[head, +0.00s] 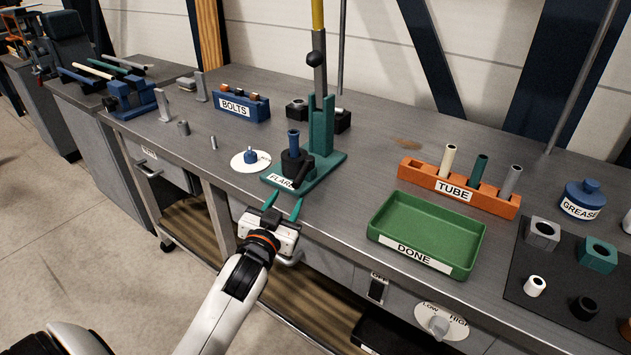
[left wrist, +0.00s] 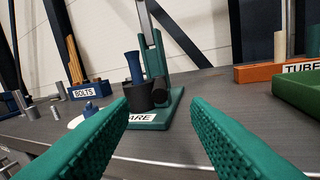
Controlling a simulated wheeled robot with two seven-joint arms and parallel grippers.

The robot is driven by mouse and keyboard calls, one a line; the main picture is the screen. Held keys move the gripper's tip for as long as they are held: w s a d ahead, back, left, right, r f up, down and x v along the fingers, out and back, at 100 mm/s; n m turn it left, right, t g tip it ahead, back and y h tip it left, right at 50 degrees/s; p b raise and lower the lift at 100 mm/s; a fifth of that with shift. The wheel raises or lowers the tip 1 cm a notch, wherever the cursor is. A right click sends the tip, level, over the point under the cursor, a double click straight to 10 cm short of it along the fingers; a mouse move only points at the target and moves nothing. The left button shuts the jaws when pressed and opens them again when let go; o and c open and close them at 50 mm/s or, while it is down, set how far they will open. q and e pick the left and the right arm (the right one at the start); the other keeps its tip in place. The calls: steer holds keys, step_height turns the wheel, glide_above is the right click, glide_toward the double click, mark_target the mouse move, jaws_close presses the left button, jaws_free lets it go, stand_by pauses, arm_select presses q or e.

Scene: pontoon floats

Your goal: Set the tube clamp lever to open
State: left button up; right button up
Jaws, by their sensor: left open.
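The teal flare stand (head: 325,166) stands near the bench's front edge, with a FLARE label on its base. On it sits a black clamp (head: 291,160) with a blue tube (head: 293,139) upright in it. A short black lever (head: 301,172) is on the clamp's right side; I cannot tell its exact setting. The clamp also shows in the left wrist view (left wrist: 139,97), with the lever's round dark end (left wrist: 157,95) facing me. My left gripper (head: 284,203) is open and empty, just in front of the base, with its fingers pointing at the clamp. My right gripper is not in view.
A tall yellow-topped handle (head: 318,60) with a black knob rises from the stand. A white dial (head: 250,161) lies left of the base. A green DONE tray (head: 425,231) and orange TUBE rack (head: 459,190) stand right. A blue BOLTS box (head: 242,104) is behind left.

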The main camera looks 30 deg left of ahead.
mark_target(302, 174)
arm_select(q)
steer(key=x, duration=1.1)
steer(key=shift+w+p, duration=0.3)
steer(key=shift+p, duration=0.05)
jaws_close()
